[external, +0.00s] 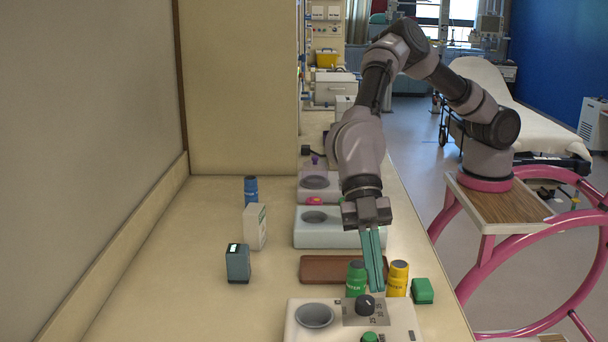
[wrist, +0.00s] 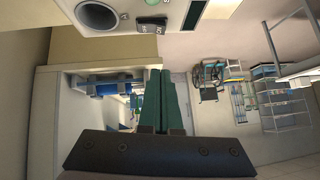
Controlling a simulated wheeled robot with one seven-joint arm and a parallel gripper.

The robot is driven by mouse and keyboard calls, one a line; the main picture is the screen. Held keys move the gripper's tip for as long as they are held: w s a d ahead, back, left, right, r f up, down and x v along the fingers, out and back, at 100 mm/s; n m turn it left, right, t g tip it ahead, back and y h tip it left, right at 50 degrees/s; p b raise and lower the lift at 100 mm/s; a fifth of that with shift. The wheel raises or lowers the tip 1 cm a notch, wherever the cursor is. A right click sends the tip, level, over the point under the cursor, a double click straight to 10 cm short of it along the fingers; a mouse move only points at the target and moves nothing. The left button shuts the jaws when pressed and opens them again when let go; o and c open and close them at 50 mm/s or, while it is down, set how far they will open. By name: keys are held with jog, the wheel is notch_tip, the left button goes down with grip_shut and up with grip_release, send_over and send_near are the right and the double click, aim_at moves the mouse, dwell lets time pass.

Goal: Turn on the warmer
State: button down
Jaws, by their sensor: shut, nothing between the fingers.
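Three white units with round wells stand in a row along the counter's right side; I cannot tell for sure which is the warmer. The nearest unit (external: 297,333) has a dark well, a black knob (external: 365,304) on a grey scale plate, and a green button (external: 369,337). The middle unit (external: 325,238) and the far unit (external: 312,195) stand behind it. My gripper (external: 377,289) points down, shut and empty, with its green fingertips just above and beside the black knob. Its shut fingers also show in the wrist view (wrist: 160,73).
A green bottle (external: 356,279) and a yellow bottle (external: 398,279) stand close to the fingers, with a green block (external: 422,291) to the right. A brown tray (external: 318,269) lies behind. A dark box (external: 237,263), white carton (external: 254,227) and blue bottle (external: 251,190) stand left.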

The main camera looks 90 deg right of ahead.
jog(key=x, duration=0.7)
jog(key=shift+s+a+f, duration=0.1)
jog(key=shift+a+f, duration=0.1)
notch_tip(320, 180, down, 3)
jog(key=shift+s+a+f, duration=0.15)
jog(key=shift+f, duration=0.1)
jog(key=shift+s+f, duration=0.1)
jog(key=shift+f, duration=0.35)
jog(key=shift+s+a+f+t, duration=0.1)
jog(key=shift+s+f+t, duration=0.2)
jog(key=shift+f, duration=0.05)
jog(key=shift+w, duration=0.15)
jog(key=shift+w+r, duration=0.1)
